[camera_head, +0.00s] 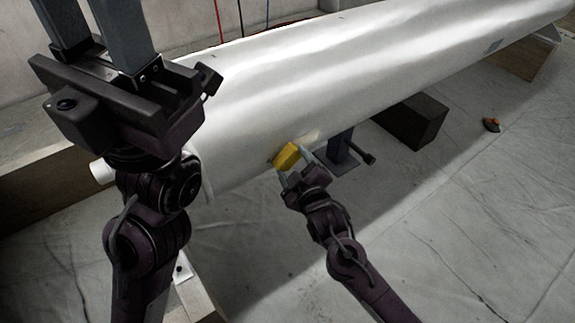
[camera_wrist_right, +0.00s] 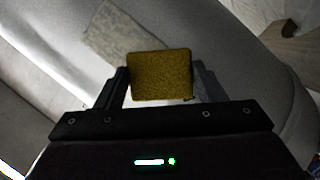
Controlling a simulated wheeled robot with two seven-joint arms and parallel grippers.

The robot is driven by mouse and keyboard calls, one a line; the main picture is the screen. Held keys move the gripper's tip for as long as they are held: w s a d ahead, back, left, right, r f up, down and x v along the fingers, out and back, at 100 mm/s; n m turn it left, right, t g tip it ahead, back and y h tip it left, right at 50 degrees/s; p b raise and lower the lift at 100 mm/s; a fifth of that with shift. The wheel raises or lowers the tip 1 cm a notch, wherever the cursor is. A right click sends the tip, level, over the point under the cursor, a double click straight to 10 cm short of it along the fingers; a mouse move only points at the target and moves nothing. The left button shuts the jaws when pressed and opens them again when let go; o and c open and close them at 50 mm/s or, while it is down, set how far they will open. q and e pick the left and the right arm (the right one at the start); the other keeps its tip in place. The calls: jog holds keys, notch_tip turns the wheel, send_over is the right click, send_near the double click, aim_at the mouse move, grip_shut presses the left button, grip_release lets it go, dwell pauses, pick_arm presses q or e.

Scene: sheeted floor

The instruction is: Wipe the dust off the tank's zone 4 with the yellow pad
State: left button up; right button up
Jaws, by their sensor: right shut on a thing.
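The white tank (camera_head: 330,75) lies lengthwise across the head view as a long cylinder. My right gripper (camera_head: 290,166) is shut on the yellow pad (camera_head: 287,156) at the tank's lower near side. In the right wrist view the pad (camera_wrist_right: 160,75) sits between the fingers, in front of a dull beige dust patch (camera_wrist_right: 113,33) on the tank. The patch shows left of and above the pad; the pad hides part of it. I cannot tell whether the pad touches the tank. My left gripper (camera_head: 95,25) is raised at the left, its fingertips out of frame.
A blue stand (camera_head: 340,152) and a dark block (camera_head: 412,121) are under the tank. A wooden block (camera_head: 524,57) stands at the far right end. The floor at right is mostly clear.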

jog(key=shift+w+d+r+p, duration=0.1)
jog(key=shift+w+d+p, duration=0.25)
jog(key=shift+w+d, duration=0.45)
jog(key=shift+w+d+f+p, duration=0.1)
jog(key=shift+w+d+p, duration=0.35)
jog(key=shift+d, duration=0.5)
jog(key=shift+w+d+r+p, duration=0.1)
jog(key=shift+w+d+p, duration=0.15)
jog(key=shift+w+d, duration=0.95)
jog(key=shift+d, duration=0.35)
jog(key=shift+w+d+p, duration=0.3)
jog(key=shift+w+d, duration=0.75)
jog(key=shift+d, duration=0.2)
jog(key=shift+r+p, duration=0.15)
jog(key=shift+p, duration=0.2)
jog(key=shift+s+a, duration=0.1)
jog(key=shift+s, duration=0.05)
jog(key=shift+s+a+p, duration=0.85)
jog(key=shift+s+a, duration=0.05)
jog(key=shift+a, duration=0.2)
jog(key=shift+s+a+f+p, duration=0.1)
jog(key=shift+s+a+p, duration=0.6)
jog(key=shift+s+a, duration=0.6)
jog(key=shift+s+a+f+p, duration=0.1)
jog(key=shift+s+a+p, duration=0.65)
jog(key=shift+a, duration=0.9)
jog(key=shift+s+a+p, duration=0.65)
jog(key=shift+s+a, duration=0.45)
jog(key=shift+a, duration=0.4)
